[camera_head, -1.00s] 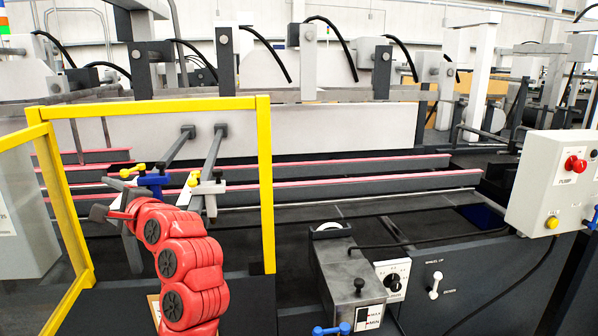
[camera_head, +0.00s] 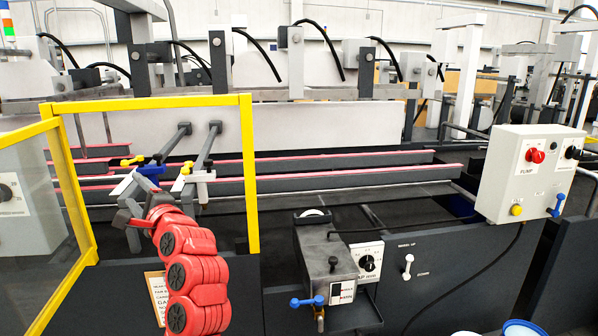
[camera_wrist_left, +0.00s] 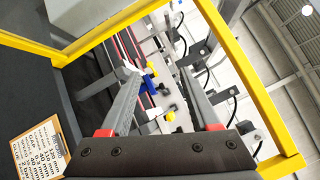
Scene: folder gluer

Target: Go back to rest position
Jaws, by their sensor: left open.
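My right gripper is not in view.
The yellow frame bounds the space around my left arm. A paper sign (camera_head: 155,292) is on the dark panel beside the arm. A glue unit (camera_head: 330,262), a switch (camera_head: 407,266) and a pump box (camera_head: 528,175) stand to the right. Blue-rimmed round containers (camera_head: 520,328) show at bottom right.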

